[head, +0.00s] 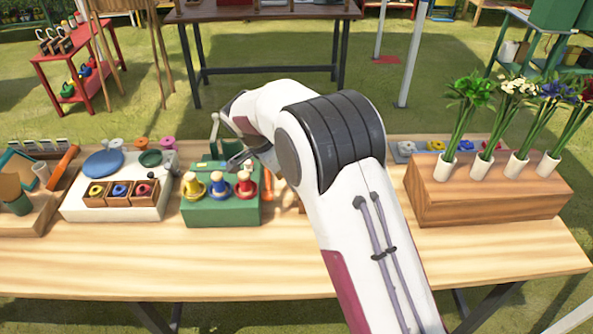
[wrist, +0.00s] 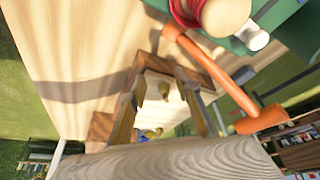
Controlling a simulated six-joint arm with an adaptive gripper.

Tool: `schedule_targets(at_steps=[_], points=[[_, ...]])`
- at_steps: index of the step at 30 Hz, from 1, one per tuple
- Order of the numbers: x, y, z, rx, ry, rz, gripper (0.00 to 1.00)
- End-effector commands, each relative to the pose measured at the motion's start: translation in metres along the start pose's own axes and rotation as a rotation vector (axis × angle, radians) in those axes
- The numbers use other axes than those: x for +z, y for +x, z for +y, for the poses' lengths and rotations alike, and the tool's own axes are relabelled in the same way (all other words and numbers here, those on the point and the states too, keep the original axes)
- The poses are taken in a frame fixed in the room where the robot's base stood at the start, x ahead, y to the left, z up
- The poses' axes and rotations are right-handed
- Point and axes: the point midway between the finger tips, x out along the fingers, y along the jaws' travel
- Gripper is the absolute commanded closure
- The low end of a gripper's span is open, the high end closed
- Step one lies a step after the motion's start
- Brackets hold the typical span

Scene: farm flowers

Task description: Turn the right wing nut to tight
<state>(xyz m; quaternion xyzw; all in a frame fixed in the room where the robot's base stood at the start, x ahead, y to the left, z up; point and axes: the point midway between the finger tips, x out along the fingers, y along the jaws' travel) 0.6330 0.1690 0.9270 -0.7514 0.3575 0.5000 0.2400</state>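My gripper (head: 229,143) is above the table, just behind the green block, and the arm hides part of the bench beside it. In the wrist view two separated bars, apparently the fingers of my gripper (wrist: 160,74), stand apart with a gap between them. A small brass-coloured piece (wrist: 165,90) shows in that gap against a pale surface. It may be a wing nut, but it is too small to tell, and I cannot tell whether the fingers touch it. No wing nut can be clearly made out in the head view.
The green block (head: 222,212) carries yellow, blue and red spools (head: 245,185) close to my gripper. An orange tool (wrist: 230,78) lies beside it. A white board (head: 118,210) with small boxes is at left; a wooden flower stand (head: 480,205) is at right. The table front is clear.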

Motion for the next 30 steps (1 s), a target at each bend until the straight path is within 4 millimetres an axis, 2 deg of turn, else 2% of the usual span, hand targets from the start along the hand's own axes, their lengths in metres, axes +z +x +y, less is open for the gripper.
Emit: schedule_targets(at_steps=[6, 12, 26, 29, 30], points=[[0.032, -0.013, 0.0, -0.004, -0.002, 0.0, 0.68], [0.051, -0.021, 0.001, -0.006, -0.001, 0.0, 0.68], [0.059, -0.024, 0.001, -0.007, 0.001, 0.0, 0.68], [0.059, -0.024, 0.001, -0.007, 0.0, 0.0, 0.47], [0.058, -0.024, 0.001, -0.008, -0.002, 0.0, 0.46]])
